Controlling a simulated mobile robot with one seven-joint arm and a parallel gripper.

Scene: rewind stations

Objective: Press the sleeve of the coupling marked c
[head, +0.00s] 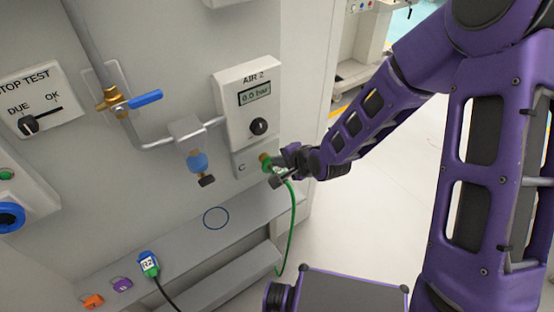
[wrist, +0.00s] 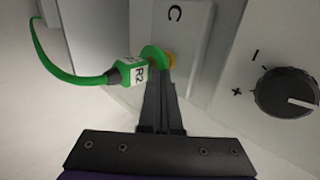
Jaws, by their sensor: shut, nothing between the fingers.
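The coupling marked C (head: 264,158) is a brass fitting on a light plate under the AIR 2 panel. In the wrist view its brass part (wrist: 171,60) shows beside the letter C. A green hose end (wrist: 153,55) with a white tag (wrist: 138,75), which seems to read R2, sits at the coupling. My gripper (head: 281,171) is right in front of the coupling. In the wrist view its shut fingertips (wrist: 160,80) are at the green end, partly covering it. I cannot tell whether they touch. Nothing is held between the fingers.
The AIR 2 panel (head: 249,100) above reads 0.0 bar and has a black knob (head: 258,127). A blue-handled valve (head: 145,98) and a blue fitting (head: 197,162) are to the left. The green hose (head: 292,225) hangs down. A plug marked R2 (head: 149,264) rests on the ledge.

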